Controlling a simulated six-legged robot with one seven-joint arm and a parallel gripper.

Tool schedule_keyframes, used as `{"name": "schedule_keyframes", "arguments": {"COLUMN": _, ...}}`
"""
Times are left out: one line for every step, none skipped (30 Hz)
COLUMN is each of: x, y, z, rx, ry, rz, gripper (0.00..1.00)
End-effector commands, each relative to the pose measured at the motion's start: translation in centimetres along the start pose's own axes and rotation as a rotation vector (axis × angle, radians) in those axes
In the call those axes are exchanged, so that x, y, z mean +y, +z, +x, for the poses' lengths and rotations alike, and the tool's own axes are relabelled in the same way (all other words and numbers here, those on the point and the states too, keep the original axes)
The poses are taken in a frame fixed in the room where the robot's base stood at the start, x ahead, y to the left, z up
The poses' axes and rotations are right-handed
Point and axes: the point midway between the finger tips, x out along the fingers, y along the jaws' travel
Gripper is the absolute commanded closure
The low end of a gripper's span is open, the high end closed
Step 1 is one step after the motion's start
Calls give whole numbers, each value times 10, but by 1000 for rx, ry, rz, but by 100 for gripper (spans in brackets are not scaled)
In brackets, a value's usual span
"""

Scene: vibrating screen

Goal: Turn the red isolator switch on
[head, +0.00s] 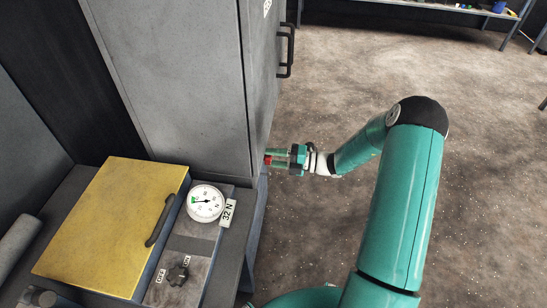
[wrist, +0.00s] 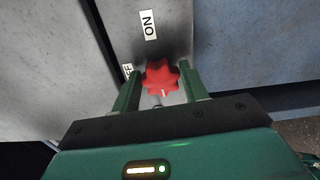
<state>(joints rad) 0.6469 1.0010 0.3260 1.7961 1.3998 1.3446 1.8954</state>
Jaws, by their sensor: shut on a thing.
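The red isolator switch (wrist: 161,77) is a lobed knob on a grey panel in the wrist view, with a small white mark low on its face. An ON label (wrist: 149,25) is above it. An OFF label (wrist: 127,71) at its left is partly hidden by a finger. My gripper (wrist: 160,72) is shut on the knob, one finger at each side. In the head view my gripper (head: 277,157) is at the lower side of the grey cabinet, and only a bit of the red switch (head: 267,160) shows.
The grey cabinet (head: 170,75) has a black handle (head: 286,50). Left of my arm is a bench unit with a yellow lid (head: 110,225), a round gauge (head: 205,203) and a black knob (head: 178,275). Open floor (head: 330,80) lies to the right.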

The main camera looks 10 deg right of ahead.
Motion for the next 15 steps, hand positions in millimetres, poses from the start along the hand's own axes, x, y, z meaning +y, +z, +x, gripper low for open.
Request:
{"name": "schedule_keyframes", "arguments": {"x": 0, "y": 0, "z": 0, "rx": -1, "ry": 0, "rz": 19, "gripper": 79}}
{"name": "schedule_keyframes", "arguments": {"x": 0, "y": 0, "z": 0, "rx": -1, "ry": 0, "rz": 32, "gripper": 79}}
{"name": "schedule_keyframes", "arguments": {"x": 0, "y": 0, "z": 0, "rx": 0, "ry": 0, "rz": 45, "gripper": 79}}
{"name": "schedule_keyframes", "arguments": {"x": 0, "y": 0, "z": 0, "rx": 0, "ry": 0, "rz": 53, "gripper": 79}}
{"name": "schedule_keyframes", "arguments": {"x": 0, "y": 0, "z": 0, "rx": 0, "ry": 0, "rz": 62, "gripper": 79}}
{"name": "schedule_keyframes", "arguments": {"x": -1, "y": 0, "z": 0, "rx": 0, "ry": 0, "rz": 70, "gripper": 79}}
{"name": "schedule_keyframes", "arguments": {"x": -1, "y": 0, "z": 0, "rx": 0, "ry": 0, "rz": 75, "gripper": 79}}
{"name": "schedule_keyframes", "arguments": {"x": -1, "y": 0, "z": 0, "rx": 0, "ry": 0, "rz": 79, "gripper": 79}}
{"name": "schedule_keyframes", "arguments": {"x": -1, "y": 0, "z": 0, "rx": 0, "ry": 0, "rz": 85, "gripper": 79}}
{"name": "schedule_keyframes", "arguments": {"x": -1, "y": 0, "z": 0, "rx": 0, "ry": 0, "rz": 87, "gripper": 79}}
{"name": "schedule_keyframes", "arguments": {"x": -1, "y": 0, "z": 0, "rx": 0, "ry": 0, "rz": 89, "gripper": 79}}
{"name": "schedule_keyframes", "arguments": {"x": -1, "y": 0, "z": 0, "rx": 0, "ry": 0, "rz": 91, "gripper": 79}}
{"name": "schedule_keyframes", "arguments": {"x": -1, "y": 0, "z": 0, "rx": 0, "ry": 0, "rz": 92, "gripper": 79}}
{"name": "schedule_keyframes", "arguments": {"x": -1, "y": 0, "z": 0, "rx": 0, "ry": 0, "rz": 92, "gripper": 79}}
{"name": "schedule_keyframes", "arguments": {"x": -1, "y": 0, "z": 0, "rx": 0, "ry": 0, "rz": 92, "gripper": 79}}
